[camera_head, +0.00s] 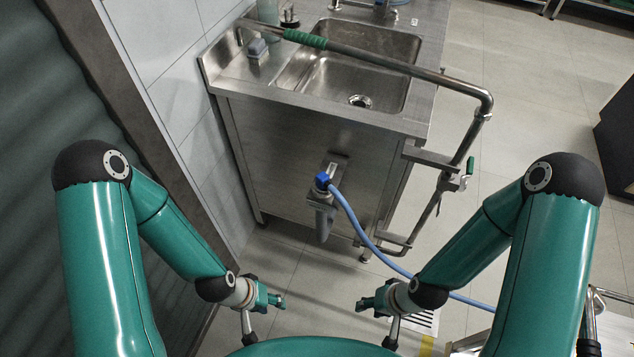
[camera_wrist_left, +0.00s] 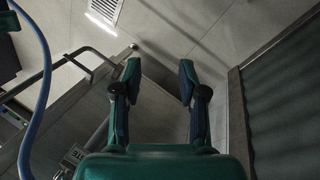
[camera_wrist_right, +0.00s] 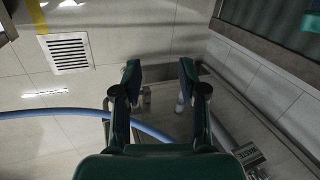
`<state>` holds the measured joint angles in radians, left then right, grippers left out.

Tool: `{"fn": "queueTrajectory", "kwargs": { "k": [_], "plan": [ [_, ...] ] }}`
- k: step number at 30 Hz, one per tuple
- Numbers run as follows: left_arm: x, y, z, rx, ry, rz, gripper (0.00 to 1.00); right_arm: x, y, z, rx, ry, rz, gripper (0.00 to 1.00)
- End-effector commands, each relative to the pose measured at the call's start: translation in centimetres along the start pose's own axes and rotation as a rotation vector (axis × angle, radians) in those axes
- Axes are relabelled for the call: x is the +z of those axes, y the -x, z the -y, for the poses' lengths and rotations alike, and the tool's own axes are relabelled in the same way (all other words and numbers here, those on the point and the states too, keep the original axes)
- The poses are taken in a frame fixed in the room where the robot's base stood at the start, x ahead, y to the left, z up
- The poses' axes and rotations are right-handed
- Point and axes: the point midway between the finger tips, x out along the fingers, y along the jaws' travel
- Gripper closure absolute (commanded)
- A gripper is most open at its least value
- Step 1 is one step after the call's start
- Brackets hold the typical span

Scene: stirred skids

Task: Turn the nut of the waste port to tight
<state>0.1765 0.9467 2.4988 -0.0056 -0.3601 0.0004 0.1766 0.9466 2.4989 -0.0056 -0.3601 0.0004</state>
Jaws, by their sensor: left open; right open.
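The waste port sits on the front panel of the steel sink unit in the head view, with a blue nut (camera_head: 322,181) at its upper end. A blue hose (camera_head: 351,217) runs from the nut down and to the right. A grey pipe (camera_head: 325,222) hangs below the port. My left gripper (camera_head: 281,300) is open and empty, in front of the unit and lower left of the nut. My right gripper (camera_head: 363,304) is open and empty, lower right of the nut. Both are well apart from it. The wrist views show both jaws spread with nothing between them.
A metal pipe arm with a green grip (camera_head: 305,39) crosses above the sink (camera_head: 385,45) and bends down at the unit's right side, near a bracket (camera_head: 430,158). A wall closes the left. A floor drain grate (camera_wrist_right: 68,52) shows in the right wrist view.

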Motion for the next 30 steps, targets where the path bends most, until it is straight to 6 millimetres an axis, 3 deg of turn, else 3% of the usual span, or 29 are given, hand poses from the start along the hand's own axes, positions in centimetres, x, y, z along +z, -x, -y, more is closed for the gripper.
{"fn": "queueTrajectory", "kwargs": {
  "k": [4, 11, 12, 15, 20, 25, 30],
  "plan": [
    [0.0, 0.0, 0.0, 0.0, 0.0, 0.0, 0.58, 0.0, 0.0, 0.0, 0.0, 0.0, 0.0, 0.58],
    [0.0, -0.1, 0.0, 0.0, 0.0, 0.0, 0.22, -1.6, -0.4, 0.7, -0.004, 0.022, 0.001, 0.22],
    [0.0, -0.1, 0.0, 0.0, 0.0, 0.0, 0.15, -2.4, -0.7, 1.2, -0.006, 0.036, 0.004, 0.15],
    [0.0, -0.1, 0.1, 0.0, 0.0, 0.0, 0.0, -5.5, -1.2, 2.7, -0.008, 0.083, 0.016, 0.14],
    [0.0, -0.3, 0.1, 0.0, 0.0, 0.0, 0.0, -12.4, -0.9, 6.8, 0.012, 0.196, 0.046, 0.14],
    [0.0, -0.5, 0.2, 0.0, 0.0, 0.0, 0.0, -19.7, 2.7, 12.7, 0.086, 0.315, 0.073, 0.14],
    [0.0, -0.6, 0.2, 0.0, 0.0, 0.0, 0.0, -23.7, 7.8, 17.8, 0.175, 0.375, 0.082, 0.14]
  ]
}}
